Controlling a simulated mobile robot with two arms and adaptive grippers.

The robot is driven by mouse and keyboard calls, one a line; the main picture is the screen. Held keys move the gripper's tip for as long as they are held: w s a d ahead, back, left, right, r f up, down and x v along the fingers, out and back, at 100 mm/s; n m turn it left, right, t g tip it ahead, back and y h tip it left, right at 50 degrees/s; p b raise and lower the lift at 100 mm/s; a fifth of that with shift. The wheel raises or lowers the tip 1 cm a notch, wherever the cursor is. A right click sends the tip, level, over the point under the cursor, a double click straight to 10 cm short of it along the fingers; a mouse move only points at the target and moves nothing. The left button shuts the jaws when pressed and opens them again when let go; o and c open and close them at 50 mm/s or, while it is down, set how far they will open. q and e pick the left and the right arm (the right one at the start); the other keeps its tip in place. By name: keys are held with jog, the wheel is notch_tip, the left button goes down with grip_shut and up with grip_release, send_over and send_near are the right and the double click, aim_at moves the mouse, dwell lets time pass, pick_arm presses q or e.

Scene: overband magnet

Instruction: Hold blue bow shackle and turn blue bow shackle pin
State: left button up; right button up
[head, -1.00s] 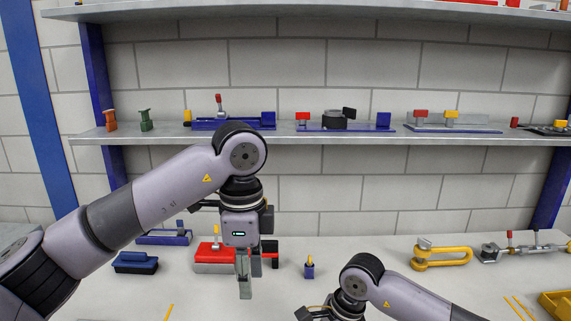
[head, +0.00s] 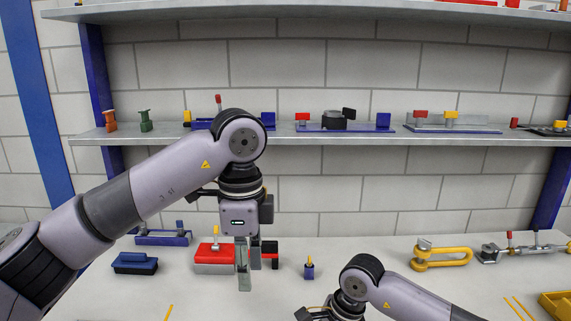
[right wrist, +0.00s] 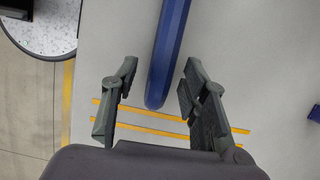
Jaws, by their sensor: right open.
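In the right wrist view a long blue rounded bar (right wrist: 167,60) points down between the fingers of my right gripper (right wrist: 158,72). It may be part of the blue bow shackle seen edge-on; I cannot make out its full shape or a pin. The right gripper is open, with a finger on each side of the bar and gaps between. In the head view my left gripper (head: 246,272) hangs fingers-down over the bench, in front of a red and grey block; whether its fingers are apart I cannot tell. No blue bow shackle is clearly visible in the head view.
On the bench (head: 390,290) stand a blue block (head: 135,263), a red and grey block (head: 212,258), a small blue piece with a yellow top (head: 309,268) and a yellow shackle-like part (head: 440,257). A yellow tray (head: 556,304) is at far right. Shelves (head: 330,139) cross behind.

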jog(key=a+p+v, duration=0.2)
jog(key=p+v, duration=0.2)
jog(key=v, duration=1.5)
jog(key=shift+r, duration=0.6)
jog(key=shift+s, duration=0.1)
